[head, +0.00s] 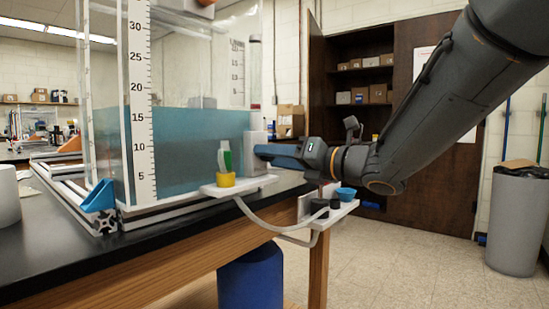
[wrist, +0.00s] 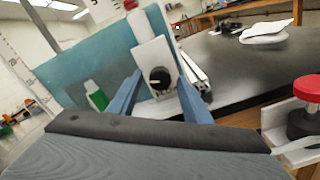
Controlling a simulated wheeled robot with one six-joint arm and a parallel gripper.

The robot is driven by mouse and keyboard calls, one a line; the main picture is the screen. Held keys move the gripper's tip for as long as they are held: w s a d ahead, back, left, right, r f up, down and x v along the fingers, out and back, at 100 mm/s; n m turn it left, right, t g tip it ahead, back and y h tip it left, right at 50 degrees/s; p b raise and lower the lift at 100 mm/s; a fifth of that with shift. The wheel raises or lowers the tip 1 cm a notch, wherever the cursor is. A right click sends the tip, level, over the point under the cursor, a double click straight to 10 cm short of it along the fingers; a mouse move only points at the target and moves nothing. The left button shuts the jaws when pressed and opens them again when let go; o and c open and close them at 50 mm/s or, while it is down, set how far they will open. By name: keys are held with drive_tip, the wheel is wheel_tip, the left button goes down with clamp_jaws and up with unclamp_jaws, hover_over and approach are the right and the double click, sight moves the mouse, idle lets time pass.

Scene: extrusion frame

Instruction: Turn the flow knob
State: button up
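The flow knob (wrist: 159,77) is a small dark round knob with a light pointer mark. It sits on the face of a white box (wrist: 153,54) beside the water tank; this box also shows in the head view (head: 254,150). My gripper (wrist: 157,92) is open, with one blue finger on each side of the white box in the wrist view. The fingers look apart from the knob, and I cannot tell how far the knob is from them. In the head view my gripper (head: 262,150) points left at the box, and the knob is hidden there.
The clear tank (head: 190,145) holds blue water and has a numbered scale. A green and white vial stands in a yellow holder (head: 226,180) on a white shelf. A red knob (wrist: 307,88) is at the right.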

drive_tip(key=shift+d, duration=0.1)
drive_tip(key=v, duration=0.7)
drive_tip(key=shift+s+d+p, duration=0.25)
drive_tip(key=shift+p, duration=0.15)
drive_tip(key=w+f+m+t+h, duration=0.35)
drive_tip(key=f+m+h, duration=0.3)
drive_tip(key=m, duration=0.55)
drive_tip(key=s+d+f+m+g+h, duration=0.1)
drive_tip(key=s+f+m+g+h, duration=0.35)
drive_tip(key=f+m, duration=0.6)
drive_tip(key=s+a+f+m+g+h, duration=0.1)
drive_tip(key=s+f+m+g, duration=0.5)
drive_tip(key=s, duration=0.7)
drive_tip(key=s+a+f+m+g+h, duration=0.15)
drive_tip(key=s+f+m+g, duration=0.25)
drive_tip(key=s+f+m, duration=0.65)
drive_tip(key=s+d+r+p, duration=0.1)
drive_tip(key=d+r+p, duration=0.6)
drive_tip(key=r+p, duration=0.3)
drive_tip(key=s+d+r+m+p, duration=0.1)
drive_tip(key=s+d+r+p, duration=0.1)
drive_tip(key=d+r+p, duration=0.6)
wheel_tip(320, 180, up, 2)
drive_tip(key=p, duration=0.5)
drive_tip(key=shift+r+h+p, duration=0.25)
drive_tip(key=shift+h+p, duration=0.1)
drive_tip(key=shift+p, duration=0.05)
